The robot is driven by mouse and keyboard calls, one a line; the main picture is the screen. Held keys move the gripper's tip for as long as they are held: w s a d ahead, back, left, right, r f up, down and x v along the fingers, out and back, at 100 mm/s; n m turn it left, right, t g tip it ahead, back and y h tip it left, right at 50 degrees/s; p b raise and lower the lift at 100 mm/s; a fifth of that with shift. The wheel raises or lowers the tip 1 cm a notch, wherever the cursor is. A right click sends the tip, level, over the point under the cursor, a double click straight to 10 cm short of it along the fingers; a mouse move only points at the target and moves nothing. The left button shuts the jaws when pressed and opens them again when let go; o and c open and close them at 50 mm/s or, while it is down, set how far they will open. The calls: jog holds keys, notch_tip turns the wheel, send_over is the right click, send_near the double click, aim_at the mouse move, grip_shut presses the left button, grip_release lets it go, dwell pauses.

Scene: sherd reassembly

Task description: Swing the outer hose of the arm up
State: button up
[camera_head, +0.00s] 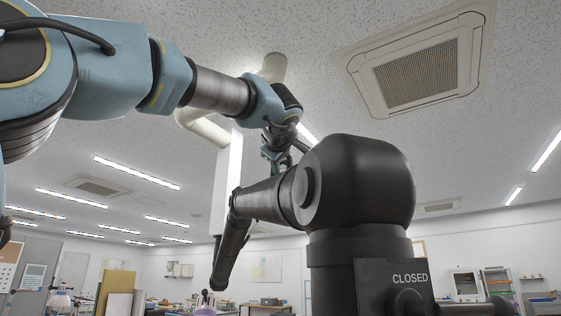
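A black jointed arm stands in the right middle, with a thick upright base marked CLOSED (409,278) and a large rounded elbow (365,185). From the elbow a tapered black tube (262,199) runs left to a joint. From that joint the outer hose (231,250) hangs steeply down, its lower end leaning a little left. My gripper (277,168), on my blue arm coming from the upper left, points down just above the tapered tube. Its fingertips are small and partly hidden, so I cannot tell whether they are open or touch the tube.
A white pipe (203,128) and a white upright panel (228,172) are behind my wrist. A square ceiling vent (418,75) is overhead at right. Boards (114,284), benches and shelves (497,283) stand far back. The space left of the hanging hose looks free.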

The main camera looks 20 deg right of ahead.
grip_shut()
dwell(1.4)
